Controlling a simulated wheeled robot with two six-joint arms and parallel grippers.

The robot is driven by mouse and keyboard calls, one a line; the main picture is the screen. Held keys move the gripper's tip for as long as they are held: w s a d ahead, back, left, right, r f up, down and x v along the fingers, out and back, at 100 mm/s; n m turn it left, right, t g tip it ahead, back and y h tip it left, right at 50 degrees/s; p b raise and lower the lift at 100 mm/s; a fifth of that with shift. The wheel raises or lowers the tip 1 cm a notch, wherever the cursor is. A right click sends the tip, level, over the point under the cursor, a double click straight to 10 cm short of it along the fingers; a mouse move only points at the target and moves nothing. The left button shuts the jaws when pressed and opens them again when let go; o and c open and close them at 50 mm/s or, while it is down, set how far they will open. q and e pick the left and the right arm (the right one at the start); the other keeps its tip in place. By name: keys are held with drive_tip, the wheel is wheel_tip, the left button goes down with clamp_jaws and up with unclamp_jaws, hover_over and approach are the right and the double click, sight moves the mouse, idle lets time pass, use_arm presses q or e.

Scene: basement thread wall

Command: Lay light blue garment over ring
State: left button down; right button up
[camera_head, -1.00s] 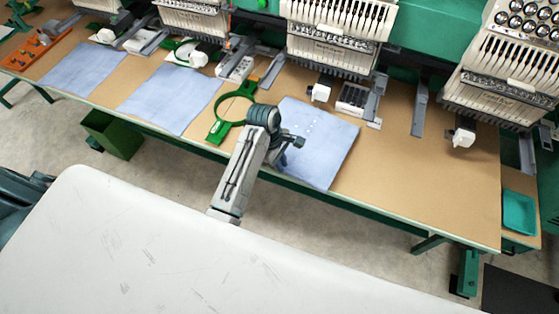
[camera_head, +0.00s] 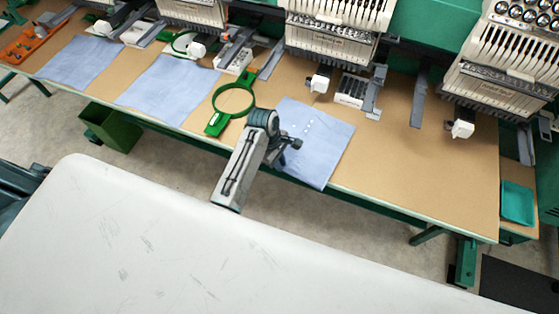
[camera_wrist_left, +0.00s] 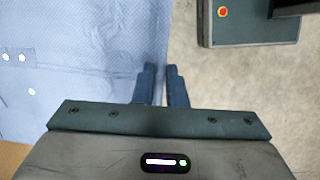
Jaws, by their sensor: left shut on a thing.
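The light blue garment (camera_head: 313,128) lies on the table right of the ring, its near corner over the front edge. The green ring (camera_head: 216,89) is a round hoop with a handle, lying bare on the table. My left gripper (camera_head: 293,145) is at the garment's near edge, right of the ring, its fingertips partly hard to make out. In the left wrist view, its fingers (camera_wrist_left: 164,86) are close together on the edge of the garment (camera_wrist_left: 85,60). My right gripper is out of view.
Embroidery machine heads (camera_head: 335,45) stand along the back of the table (camera_head: 420,165). Two other light blue cloths (camera_head: 168,92) lie to the left. A teal tray (camera_head: 518,203) is at the far right. The table right of the garment is clear.

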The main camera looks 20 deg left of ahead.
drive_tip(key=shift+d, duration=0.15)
use_arm(q)
drive_tip(key=c, duration=1.5)
unclamp_jaws()
drive_tip(key=shift+o, duration=0.6)
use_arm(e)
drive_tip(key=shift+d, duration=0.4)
